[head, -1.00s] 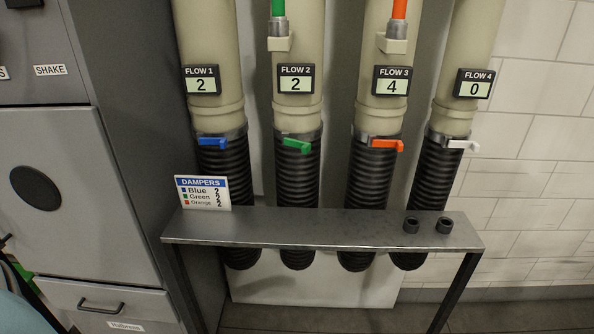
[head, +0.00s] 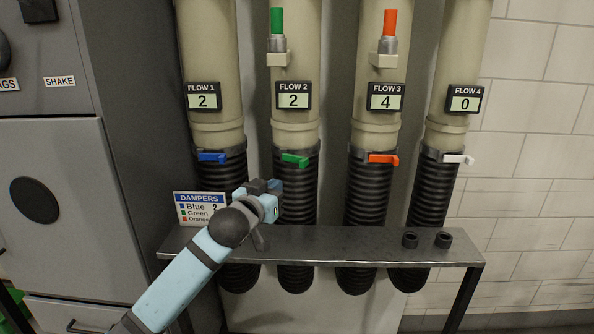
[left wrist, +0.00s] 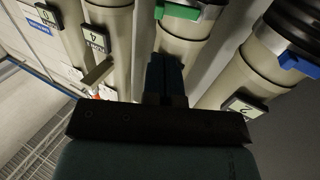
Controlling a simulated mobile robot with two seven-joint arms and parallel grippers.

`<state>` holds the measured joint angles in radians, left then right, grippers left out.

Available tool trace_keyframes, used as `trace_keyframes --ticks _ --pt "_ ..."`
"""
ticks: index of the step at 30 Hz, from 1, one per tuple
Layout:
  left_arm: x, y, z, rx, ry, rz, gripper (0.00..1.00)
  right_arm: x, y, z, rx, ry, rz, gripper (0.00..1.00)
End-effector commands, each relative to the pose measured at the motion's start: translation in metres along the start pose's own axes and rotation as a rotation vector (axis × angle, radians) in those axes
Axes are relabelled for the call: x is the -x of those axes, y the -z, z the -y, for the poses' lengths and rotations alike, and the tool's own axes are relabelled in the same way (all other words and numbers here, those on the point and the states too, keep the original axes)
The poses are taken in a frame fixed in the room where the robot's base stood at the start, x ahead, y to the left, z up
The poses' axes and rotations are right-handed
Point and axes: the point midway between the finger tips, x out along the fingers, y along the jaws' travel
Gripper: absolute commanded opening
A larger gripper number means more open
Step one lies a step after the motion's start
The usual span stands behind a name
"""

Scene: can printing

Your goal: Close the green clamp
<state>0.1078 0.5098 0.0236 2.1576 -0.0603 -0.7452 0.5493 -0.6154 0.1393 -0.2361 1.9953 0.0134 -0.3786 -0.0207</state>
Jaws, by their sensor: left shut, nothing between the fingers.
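The green clamp (head: 295,160) is a small lever on the dark collar of the second pipe, above its black ribbed hose and below the FLOW 2 display. It also shows at the top of the left wrist view (left wrist: 178,10). My left gripper (head: 276,186) is shut and empty, just below and slightly left of the clamp in the head view. In the left wrist view its fingers (left wrist: 165,70) point toward the green clamp, with a visible gap; I cannot tell the depth between them. My right gripper is not in view.
Blue (head: 212,157), orange (head: 384,159) and white (head: 458,159) clamps sit on the neighbouring pipes. A grey cabinet (head: 50,200) stands at left.

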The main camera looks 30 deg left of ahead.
Motion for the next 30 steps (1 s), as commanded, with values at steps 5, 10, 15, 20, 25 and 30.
trace_keyframes --ticks 5,10,15,20,25,30 --pt "-0.039 0.003 0.0 0.0 -0.001 0.0 0.0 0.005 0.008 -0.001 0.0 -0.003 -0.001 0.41" --pt "-0.075 0.002 0.0 -0.001 0.0 0.001 0.0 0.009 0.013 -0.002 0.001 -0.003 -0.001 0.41" --pt "-0.101 0.001 0.0 -0.001 -0.001 0.002 0.0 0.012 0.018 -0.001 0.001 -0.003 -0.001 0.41" --pt "-0.113 0.0 -0.001 -0.001 -0.002 0.001 0.0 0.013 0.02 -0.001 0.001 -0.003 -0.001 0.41" --pt "-0.117 -0.001 -0.001 -0.001 -0.002 0.002 0.0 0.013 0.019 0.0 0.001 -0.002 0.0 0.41" --pt "-0.116 -0.001 -0.001 -0.001 -0.002 0.001 0.0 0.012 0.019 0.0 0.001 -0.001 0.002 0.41"
